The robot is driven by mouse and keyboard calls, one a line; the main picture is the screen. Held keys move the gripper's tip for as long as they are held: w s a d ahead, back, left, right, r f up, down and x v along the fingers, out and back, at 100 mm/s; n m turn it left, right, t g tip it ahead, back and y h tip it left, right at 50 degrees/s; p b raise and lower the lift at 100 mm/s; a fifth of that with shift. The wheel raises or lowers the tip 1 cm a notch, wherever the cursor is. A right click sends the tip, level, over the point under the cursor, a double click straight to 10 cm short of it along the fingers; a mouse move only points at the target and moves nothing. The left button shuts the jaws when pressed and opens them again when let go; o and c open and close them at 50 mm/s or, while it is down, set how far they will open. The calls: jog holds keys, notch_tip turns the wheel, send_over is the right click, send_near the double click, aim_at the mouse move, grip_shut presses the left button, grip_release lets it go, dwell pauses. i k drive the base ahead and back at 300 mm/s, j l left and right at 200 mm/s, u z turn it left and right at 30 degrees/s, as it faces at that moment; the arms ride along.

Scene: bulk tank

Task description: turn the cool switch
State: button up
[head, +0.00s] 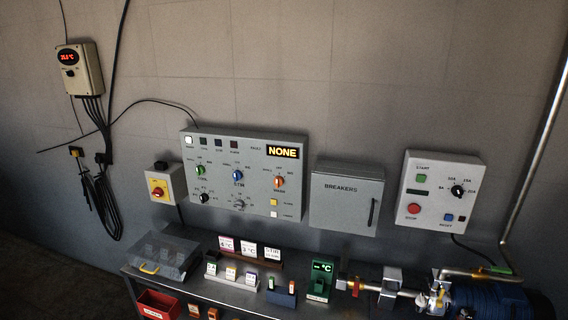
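The grey control panel (285,152) hangs on the wall in the middle of the head view. The cool switch (200,170) is the green knob at the panel's left, with a small label below it that seems to read COOL. Its exact pointer setting is too small to tell. A blue knob (238,175) labelled STIR is to its right, and an orange knob (279,182) is farther right. The panel's display (283,152) reads NONE. My gripper is not in view.
A bench (215,293) below the panel carries cards, small blocks and a clear-lidded box (162,256). A closed breakers box (346,200) and another panel (440,192) are to the right.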

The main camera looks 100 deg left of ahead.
aim_at(200, 169)
jog(key=u, duration=4.6)
jog(key=i+l+u, duration=0.1)
jog(key=i+l, duration=0.25)
jog(key=i, duration=0.3)
jog(key=i+l, duration=0.4)
jog(key=i, duration=0.25)
jog(key=i+l+u, duration=0.15)
jog(key=i+l, duration=0.3)
jog(key=i, duration=0.15)
